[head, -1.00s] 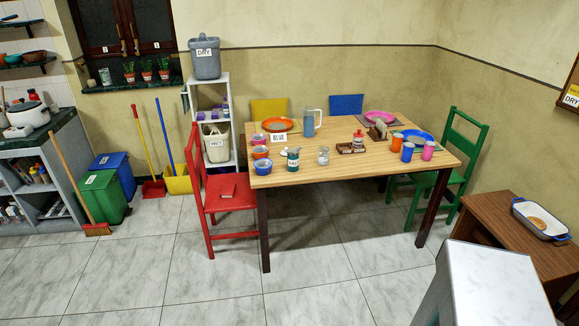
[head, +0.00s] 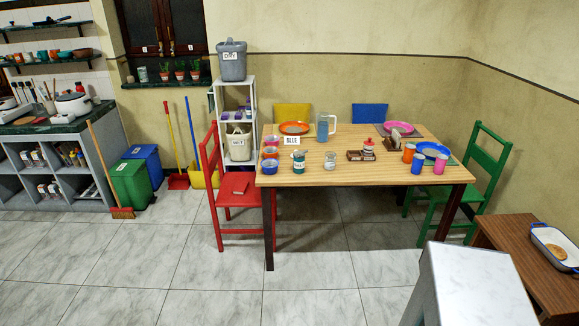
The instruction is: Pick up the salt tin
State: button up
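A small dark green tin (head: 299,160) with a pale label stands upright near the front left edge of the wooden table (head: 350,176). It looks like the salt tin, but its lettering is too small to read surely. A clear glass jar (head: 330,161) stands just right of it, apart from it. A blue bowl (head: 269,167) is to its left. My gripper is not in view.
A red chair (head: 235,200) stands at the table's left side, a green chair (head: 485,170) at its right. A brown bench with a blue-rimmed dish (head: 556,246) is at lower right. Tiled floor (head: 190,270) before the table is clear.

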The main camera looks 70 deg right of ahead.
aim_at(299, 156)
jog(key=u, duration=0.25)
jog(key=k, duration=0.85)
jog(key=u, duration=0.05)
jog(key=i, duration=1.45)
jog(key=z, duration=0.75)
jog(key=i, duration=0.6)
jog(key=z, duration=0.9)
jog(key=i, duration=0.75)
jog(key=z, duration=0.45)
